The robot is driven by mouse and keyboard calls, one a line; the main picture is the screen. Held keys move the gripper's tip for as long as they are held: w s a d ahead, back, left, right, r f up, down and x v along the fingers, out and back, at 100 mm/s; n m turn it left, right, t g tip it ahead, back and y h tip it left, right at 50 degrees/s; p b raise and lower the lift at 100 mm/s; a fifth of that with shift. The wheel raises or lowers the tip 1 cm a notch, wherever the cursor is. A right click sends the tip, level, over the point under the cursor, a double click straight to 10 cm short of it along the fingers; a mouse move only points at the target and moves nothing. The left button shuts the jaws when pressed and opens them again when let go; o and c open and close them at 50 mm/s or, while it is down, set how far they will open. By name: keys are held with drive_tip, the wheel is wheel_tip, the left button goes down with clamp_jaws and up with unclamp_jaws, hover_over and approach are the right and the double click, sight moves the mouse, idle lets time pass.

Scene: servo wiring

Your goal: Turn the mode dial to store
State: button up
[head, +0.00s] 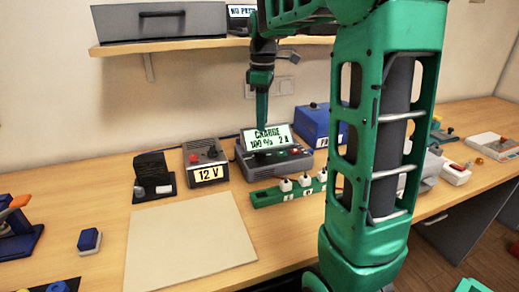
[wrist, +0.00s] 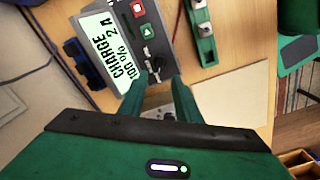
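The grey charger (head: 268,162) stands at the back of the bench, its tilted screen (head: 266,137) reading CHARGE, 100 %, 2 A. The charger also shows in the wrist view (wrist: 182,38), with a red button, a green button and dark knobs on its panel. A black knob (wrist: 151,57), seemingly the mode dial, lies just beyond my fingertips; its pointer and markings are too small to read. My gripper (head: 262,126) points down in front of the screen. In the wrist view my gripper (wrist: 160,82) has its green fingers apart with nothing held between them. Contact with the knob cannot be told.
A 12 V supply (head: 207,163) stands left of the charger and a blue box (head: 314,124) right behind it. A green strip with white plugs (head: 286,190) lies in front. A pale board (head: 188,245) lies bare at front left. A shelf (head: 200,45) hangs above.

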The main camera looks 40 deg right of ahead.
sight(262, 152)
wheel_tip(262, 152, down, 11)
drive_tip(key=shift+r, duration=0.2)
idle(0.3)
clamp_jaws()
